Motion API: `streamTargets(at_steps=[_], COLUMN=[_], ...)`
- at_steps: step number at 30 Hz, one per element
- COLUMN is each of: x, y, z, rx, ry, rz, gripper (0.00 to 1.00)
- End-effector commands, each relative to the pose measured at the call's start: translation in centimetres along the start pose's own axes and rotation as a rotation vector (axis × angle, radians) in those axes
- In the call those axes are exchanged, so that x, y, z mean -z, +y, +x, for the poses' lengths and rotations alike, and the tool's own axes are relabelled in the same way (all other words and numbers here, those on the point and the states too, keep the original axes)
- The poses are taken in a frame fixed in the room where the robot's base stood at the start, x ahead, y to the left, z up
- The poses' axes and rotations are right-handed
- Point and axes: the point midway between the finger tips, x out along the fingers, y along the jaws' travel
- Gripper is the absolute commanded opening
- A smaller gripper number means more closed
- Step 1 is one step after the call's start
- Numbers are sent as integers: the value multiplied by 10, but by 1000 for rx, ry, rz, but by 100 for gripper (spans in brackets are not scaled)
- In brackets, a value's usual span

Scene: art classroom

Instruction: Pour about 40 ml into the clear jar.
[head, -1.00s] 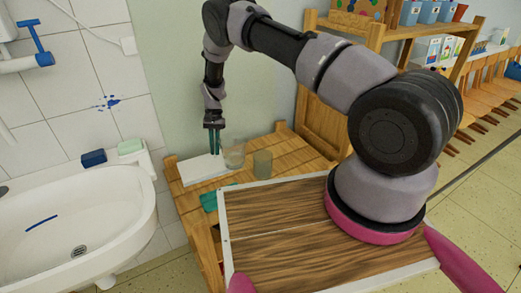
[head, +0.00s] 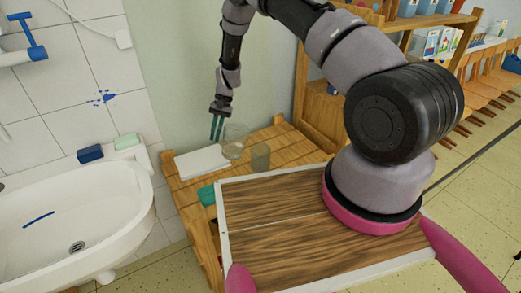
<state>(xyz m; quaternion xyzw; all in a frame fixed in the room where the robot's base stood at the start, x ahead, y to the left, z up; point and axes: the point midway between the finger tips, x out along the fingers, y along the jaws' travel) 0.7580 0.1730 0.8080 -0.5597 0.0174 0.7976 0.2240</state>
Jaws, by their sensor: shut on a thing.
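A clear glass vessel (head: 235,142) is at the left edge of my gripper's work area, just right of the fingers, and looks raised and slightly tilted. My gripper (head: 216,128) has teal fingers and is shut on this vessel at its left side. A second see-through jar (head: 261,158), greyish-green in tint, stands upright on the wooden slatted table (head: 290,146), to the right of the held vessel. The two are close together; the gap between them is hard to judge. The liquid level in either is too small to tell.
A white flat slab (head: 201,163) lies left of the vessels, with a teal item (head: 207,195) in front. A white sink (head: 75,220) stands at left, with a blue block (head: 90,153) and a green one (head: 126,141) behind it. A wooden shelf (head: 318,95) stands behind the table.

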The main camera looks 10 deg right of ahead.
Motion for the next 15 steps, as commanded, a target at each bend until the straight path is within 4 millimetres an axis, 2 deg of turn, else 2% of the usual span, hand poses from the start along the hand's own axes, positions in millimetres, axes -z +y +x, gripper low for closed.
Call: streamTargets(at_steps=[9, 15], x=[-17, -25], y=[11, 23], z=[-44, -66], rx=[194, 314], ry=[-3, -6], rz=[-71, -118], gripper=[0, 0])
